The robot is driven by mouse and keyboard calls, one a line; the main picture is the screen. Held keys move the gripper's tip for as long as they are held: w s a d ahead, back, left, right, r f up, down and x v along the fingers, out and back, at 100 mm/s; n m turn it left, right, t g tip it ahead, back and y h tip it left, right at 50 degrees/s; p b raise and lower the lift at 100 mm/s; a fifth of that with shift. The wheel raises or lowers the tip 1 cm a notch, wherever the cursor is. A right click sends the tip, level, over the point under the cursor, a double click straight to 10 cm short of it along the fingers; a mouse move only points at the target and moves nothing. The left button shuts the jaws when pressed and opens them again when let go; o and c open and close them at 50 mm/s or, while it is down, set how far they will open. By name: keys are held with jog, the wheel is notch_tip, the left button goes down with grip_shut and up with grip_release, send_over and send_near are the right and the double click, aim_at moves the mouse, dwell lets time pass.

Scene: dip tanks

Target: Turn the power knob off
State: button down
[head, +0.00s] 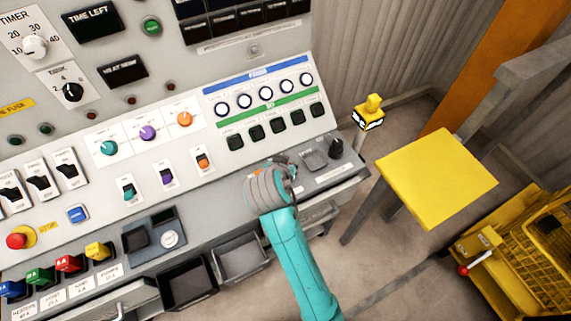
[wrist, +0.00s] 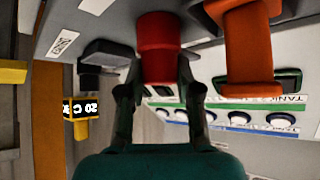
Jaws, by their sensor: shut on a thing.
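My gripper (head: 283,172) is over the front ledge of the grey control panel, with the teal arm below it. In the wrist view my gripper (wrist: 160,90) has its two dark fingers on either side of a red cylindrical knob (wrist: 162,45) and is shut on it. I cannot read a label that names this as the power knob. An orange handle (wrist: 245,45) stands just right of the red knob, apart from the fingers. In the head view my gripper hides most of both. A black knob (head: 337,147) stands at the ledge's right end.
A grey square piece (head: 315,160) lies between my gripper and the black knob. Round white buttons (head: 265,94) and dark square ones line the panel behind. A yellow stool (head: 437,175) and a yellow basket (head: 535,250) stand on the right. Two open bins (head: 240,257) hang below the ledge.

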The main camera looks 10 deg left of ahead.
jog(key=shift+m+h, duration=0.4)
jog(key=shift+m, duration=0.2)
jog(key=c, duration=0.8)
grip_release()
jog(key=v, duration=1.2)
